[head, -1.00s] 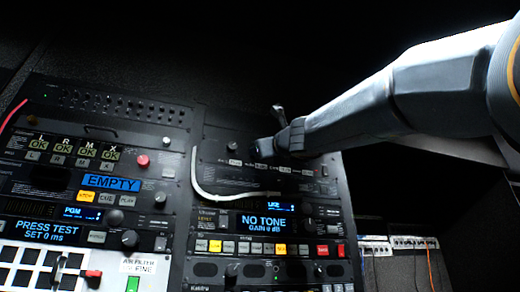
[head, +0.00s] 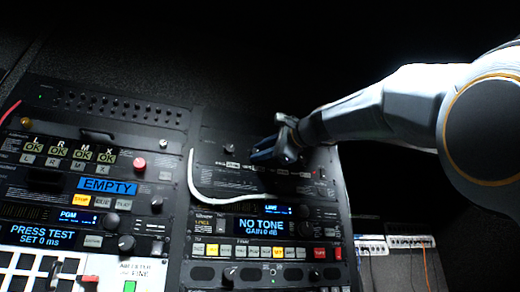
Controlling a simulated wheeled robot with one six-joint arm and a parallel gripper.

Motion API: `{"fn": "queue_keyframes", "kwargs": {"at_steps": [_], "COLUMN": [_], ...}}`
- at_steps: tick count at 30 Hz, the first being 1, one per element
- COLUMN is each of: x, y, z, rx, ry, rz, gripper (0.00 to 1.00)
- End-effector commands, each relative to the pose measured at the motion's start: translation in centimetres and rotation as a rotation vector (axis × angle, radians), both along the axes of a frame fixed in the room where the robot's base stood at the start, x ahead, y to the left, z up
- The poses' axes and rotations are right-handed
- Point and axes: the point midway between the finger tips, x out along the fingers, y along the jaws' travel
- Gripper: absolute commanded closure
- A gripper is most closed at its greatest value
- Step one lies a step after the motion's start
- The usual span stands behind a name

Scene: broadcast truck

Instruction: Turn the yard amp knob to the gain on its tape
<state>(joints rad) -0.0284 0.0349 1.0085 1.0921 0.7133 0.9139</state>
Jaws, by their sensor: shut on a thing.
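My gripper (head: 264,153) is at the upper right rack panel (head: 214,150), its dark fingers against the panel face. It is shut on a knob there, which the fingers hide. Small white tape labels (head: 232,165) run in a row beneath and beside the fingers; their writing is too small to read. Another small dark knob (head: 231,147) shows to the left of the fingers. Below, a blue display (head: 260,225) reads "NO TONE" and "GAIN 0 dB".
A white cable (head: 194,180) hangs in a curve left of and below my gripper. The left rack has an "EMPTY" display (head: 109,185), buttons and knobs. Pale boxes with cables (head: 411,241) stand at the lower right. Dark open space lies above.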

Motion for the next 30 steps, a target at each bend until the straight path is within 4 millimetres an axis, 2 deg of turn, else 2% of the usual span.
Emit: {"fn": "queue_keyframes", "kwargs": {"at_steps": [18, 30], "x": [0.13, 0.11], "y": [0.02, 0.12], "z": [0.48, 0.60], "rx": [-0.553, -0.757], "ry": [-0.158, -0.215], "rz": [0.002, 0.002], "gripper": [1.00, 1.00]}}
